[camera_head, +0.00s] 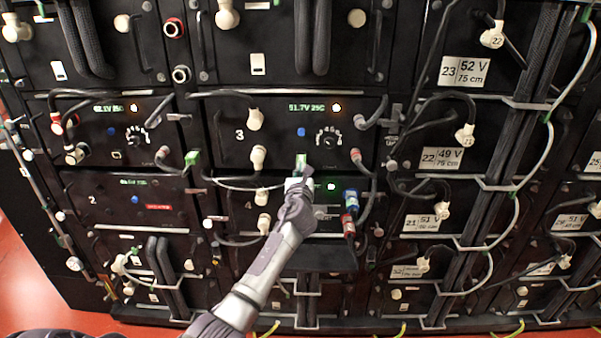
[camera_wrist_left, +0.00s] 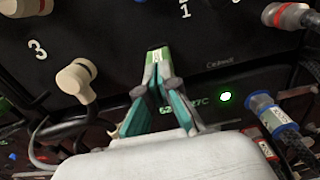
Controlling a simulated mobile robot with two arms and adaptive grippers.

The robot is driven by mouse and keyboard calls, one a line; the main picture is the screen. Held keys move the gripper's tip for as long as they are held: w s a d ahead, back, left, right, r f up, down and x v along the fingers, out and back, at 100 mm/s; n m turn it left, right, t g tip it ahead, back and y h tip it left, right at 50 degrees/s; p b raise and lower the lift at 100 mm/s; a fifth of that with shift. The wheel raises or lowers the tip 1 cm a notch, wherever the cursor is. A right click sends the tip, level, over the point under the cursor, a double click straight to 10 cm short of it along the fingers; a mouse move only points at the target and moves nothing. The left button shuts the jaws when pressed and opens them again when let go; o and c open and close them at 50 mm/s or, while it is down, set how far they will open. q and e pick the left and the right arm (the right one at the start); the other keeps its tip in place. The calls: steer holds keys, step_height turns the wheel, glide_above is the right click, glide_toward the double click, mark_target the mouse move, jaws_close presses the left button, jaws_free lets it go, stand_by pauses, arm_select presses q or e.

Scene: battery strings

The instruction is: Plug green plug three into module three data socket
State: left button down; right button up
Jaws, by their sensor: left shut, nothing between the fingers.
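Module three (camera_head: 268,133) is the black unit with a white "3", a dial and a lit display. A green-and-white plug (camera_head: 301,161) stands at its lower edge; it also shows in the left wrist view (camera_wrist_left: 156,60), end against the panel. I cannot tell how deep it sits, and the socket behind it is hidden. My left gripper (camera_head: 301,180) is just below the plug. In the left wrist view its teal and grey fingers (camera_wrist_left: 160,88) are shut, tips close around the plug's lower end. The right gripper is out of view.
Module four (camera_head: 248,205) is right below, partly behind my left arm. Beige connectors (camera_head: 258,157) with cables stand left of the gripper. Blue and red connectors (camera_head: 350,205) stand close on its right. Another green plug (camera_head: 191,158) is further left. Cables crowd the front.

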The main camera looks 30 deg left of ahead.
arm_select(q)
steer(key=shift+w+a+r, duration=0.1)
steer(key=shift+r, duration=0.15)
steer(key=p+v, duration=0.1)
steer(key=v, duration=0.1)
steer(key=p+v, duration=0.2)
steer(key=shift+s+d+f, duration=0.2)
steer(key=shift+s, duration=0.05)
stand_by(0.4)
steer(key=shift+f, duration=0.1)
